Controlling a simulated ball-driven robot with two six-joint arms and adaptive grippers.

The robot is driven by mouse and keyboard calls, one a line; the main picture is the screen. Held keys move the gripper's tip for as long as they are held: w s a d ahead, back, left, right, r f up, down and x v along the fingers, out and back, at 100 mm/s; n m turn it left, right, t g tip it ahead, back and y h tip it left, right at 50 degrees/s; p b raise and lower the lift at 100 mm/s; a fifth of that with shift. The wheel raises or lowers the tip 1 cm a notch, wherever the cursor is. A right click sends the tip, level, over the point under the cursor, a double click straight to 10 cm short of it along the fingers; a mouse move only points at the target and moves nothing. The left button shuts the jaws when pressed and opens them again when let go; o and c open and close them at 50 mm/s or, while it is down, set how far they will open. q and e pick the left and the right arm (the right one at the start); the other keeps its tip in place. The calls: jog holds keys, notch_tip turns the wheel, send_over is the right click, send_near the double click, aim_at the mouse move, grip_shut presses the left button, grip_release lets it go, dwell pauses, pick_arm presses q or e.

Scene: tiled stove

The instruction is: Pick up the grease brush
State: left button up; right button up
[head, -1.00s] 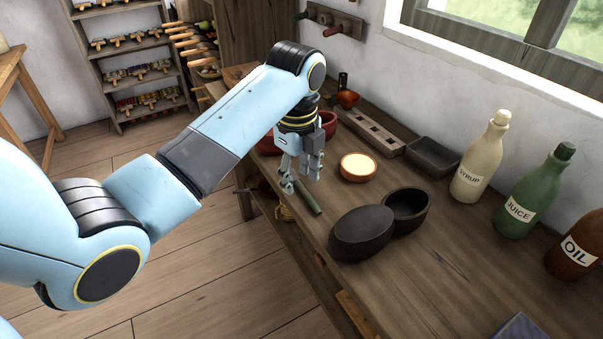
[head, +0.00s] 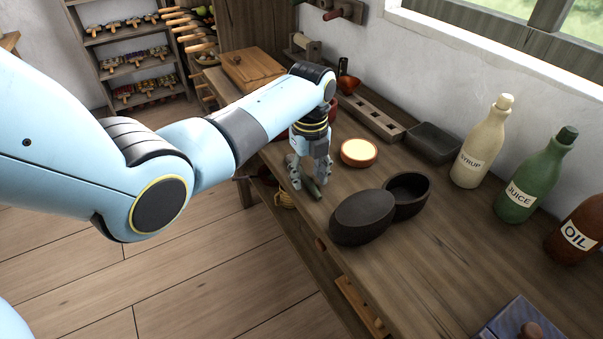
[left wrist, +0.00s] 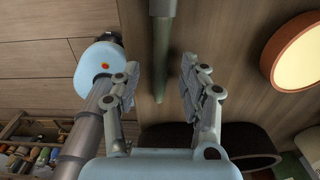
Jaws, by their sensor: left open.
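A slim dark green rod, which looks like the handle of the grease brush (left wrist: 161,45), lies on the wooden workbench (head: 395,275) near its front edge. Its far end runs out of the left wrist view, so I see no bristles. In the head view a short piece of it (head: 315,190) shows beside the fingers. My left gripper (head: 306,186) points down over it and is open. In the left wrist view the gripper's fingers (left wrist: 161,82) stand on either side of the rod's line, apart from it. My right gripper is not in view.
A round bowl with pale contents (head: 358,152) stands right of the gripper. A dark oval pot (head: 362,218) and an open dark bowl (head: 408,194) stand nearer. Syrup (head: 475,160), juice (head: 530,190) and oil (head: 578,236) bottles line the wall side.

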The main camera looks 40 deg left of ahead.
pick_arm(q)
jog(key=shift+f, duration=0.45)
jog(key=shift+c, duration=0.4)
grip_shut()
